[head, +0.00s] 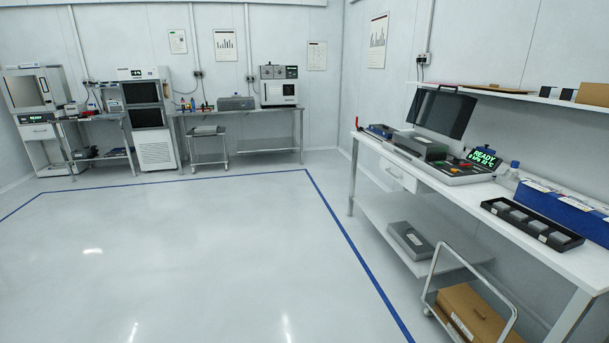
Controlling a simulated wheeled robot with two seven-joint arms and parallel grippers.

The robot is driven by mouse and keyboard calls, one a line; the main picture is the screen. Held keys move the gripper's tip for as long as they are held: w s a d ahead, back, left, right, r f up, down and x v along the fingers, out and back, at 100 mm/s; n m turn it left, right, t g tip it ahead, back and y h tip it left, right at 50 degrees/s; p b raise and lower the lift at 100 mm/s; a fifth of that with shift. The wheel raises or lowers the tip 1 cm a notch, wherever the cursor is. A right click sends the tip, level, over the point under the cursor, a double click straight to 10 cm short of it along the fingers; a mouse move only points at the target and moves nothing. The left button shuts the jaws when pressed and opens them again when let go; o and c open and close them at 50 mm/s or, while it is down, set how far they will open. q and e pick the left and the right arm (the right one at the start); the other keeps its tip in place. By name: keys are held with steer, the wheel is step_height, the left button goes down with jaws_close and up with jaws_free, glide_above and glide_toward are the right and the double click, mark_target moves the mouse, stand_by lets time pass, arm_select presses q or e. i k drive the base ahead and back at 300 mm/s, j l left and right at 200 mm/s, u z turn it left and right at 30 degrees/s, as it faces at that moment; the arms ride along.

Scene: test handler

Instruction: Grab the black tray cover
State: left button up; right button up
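A shallow black tray (492,209) holding several grey blocks lies near the front edge of the white bench at the right. A large dark tilted panel (441,111) stands raised over a machine (461,171) farther along the same bench. I cannot tell for sure which black part is the tray cover; no separate cover lying by the tray can be made out. Neither of my grippers is in view.
A blue box (535,203) and a clear bottle with a blue cap (512,174) stand beside the tray on the bench (455,196). A cart with a cardboard box (470,315) stands below. The floor (190,250) to the left is clear.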

mark_target(386, 127)
steer(key=i, duration=4.05)
steer(key=i+z, duration=0.15)
steer(key=i, duration=0.4)
steer(key=i+j, duration=0.15)
steer(key=i, duration=0.35)
steer(key=i+j+z, duration=0.15)
steer(key=i, duration=0.35)
steer(key=i+j, duration=0.1)
steer(key=i, duration=0.45)
steer(key=i+j+z, duration=0.15)
steer(key=i, duration=0.35)
